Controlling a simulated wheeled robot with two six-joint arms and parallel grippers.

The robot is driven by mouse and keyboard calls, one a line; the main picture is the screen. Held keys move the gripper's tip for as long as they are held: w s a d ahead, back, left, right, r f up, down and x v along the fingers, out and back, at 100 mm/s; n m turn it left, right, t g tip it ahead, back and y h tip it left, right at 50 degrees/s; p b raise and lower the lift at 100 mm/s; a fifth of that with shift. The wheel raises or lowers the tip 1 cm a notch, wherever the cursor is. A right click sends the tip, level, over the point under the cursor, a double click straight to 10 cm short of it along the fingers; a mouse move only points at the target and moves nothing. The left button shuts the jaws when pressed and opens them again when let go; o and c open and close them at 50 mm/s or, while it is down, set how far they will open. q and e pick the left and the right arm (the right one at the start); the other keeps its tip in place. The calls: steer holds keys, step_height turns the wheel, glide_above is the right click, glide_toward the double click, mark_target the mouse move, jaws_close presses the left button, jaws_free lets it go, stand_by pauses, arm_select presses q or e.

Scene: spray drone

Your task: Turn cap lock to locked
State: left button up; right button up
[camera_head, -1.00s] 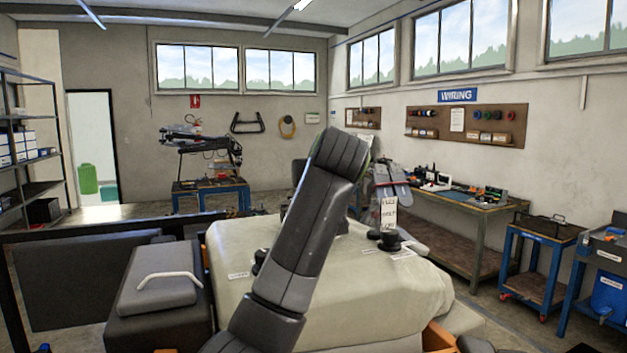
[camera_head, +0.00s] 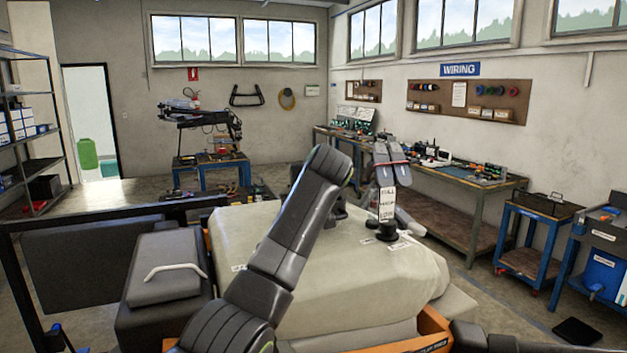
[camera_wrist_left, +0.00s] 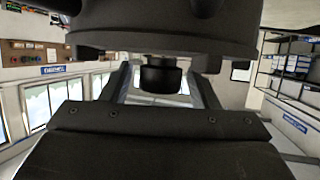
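A large pale tank (camera_head: 390,275) fills the centre of the head view. My left arm crosses in front of it, leaning up to the right, and hides much of its top. In the left wrist view, which is upside down, a wide black ridged cap (camera_wrist_left: 165,35) fills the upper part. A small round black knob (camera_wrist_left: 161,77) projects from it. The fingers of my left gripper (camera_wrist_left: 159,88) stand on either side of the knob, with a narrow gap showing, so it looks open. Contact on the far side is unclear. My right gripper is not in view.
A level label (camera_head: 387,205) marked full, half and low stands on the tank's right part. A dark box (camera_head: 165,265) with a white handle sits left of the tank. Workbenches (camera_head: 470,190) and a blue cart (camera_head: 535,240) stand along the right wall.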

arm_select(q)
steer(key=c, duration=0.9)
steer(key=shift+m+h, duration=0.3)
steer(key=shift+m, duration=0.1)
steer(key=shift+a+m+h, duration=0.1)
steer(key=shift+m+h, duration=0.8)
steer(key=shift+h, duration=0.2)
steer(key=m+h+p, duration=0.1)
steer(key=m+h, duration=0.1)
steer(key=h, duration=0.1)
steer(key=shift+r+m+g, duration=0.15)
steer(key=shift+m+g, duration=0.15)
steer(key=m+g+h+p, duration=0.1)
steer(key=m+h, duration=0.1)
steer(key=h, duration=0.1)
steer(key=shift+m, duration=0.4)
steer(key=m+g+h, duration=0.3)
steer(key=m, duration=0.1)
steer(key=shift+g+h, duration=0.3)
steer(key=shift+m+g+h, duration=0.4)
steer(key=shift+m+g, duration=0.5)
steer(key=shift+m, duration=0.1)
